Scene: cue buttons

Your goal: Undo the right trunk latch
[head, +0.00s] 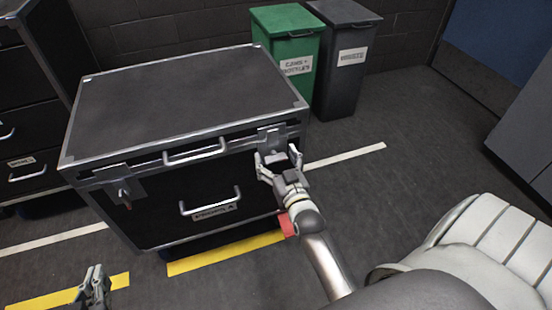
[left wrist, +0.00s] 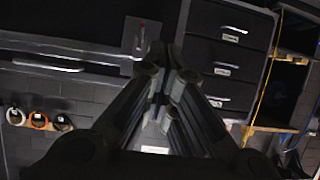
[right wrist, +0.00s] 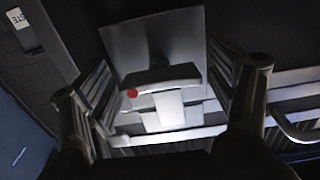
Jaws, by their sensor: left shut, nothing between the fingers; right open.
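The black trunk (head: 185,100) with metal edges stands in the middle of the head view, lid down. Its right latch (head: 271,139) is at the front right corner. In the right wrist view the latch (right wrist: 165,85) is a grey plate with a crossbar and a small red dot. My right gripper (head: 279,160) is open, its fingers on either side of the latch; I cannot tell if they touch it. The left latch (head: 124,192) hangs at the front left, with a red mark. My left gripper (head: 95,285) is shut and empty, low in front of the trunk; its fingers also show in the left wrist view (left wrist: 160,80).
The lid handle (head: 195,152) and front handle (head: 210,203) stick out of the trunk's front. A green bin (head: 287,45) and a grey bin (head: 343,60) stand behind it. A drawer cabinet (head: 25,150) is at the left. The floor right of the trunk is clear.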

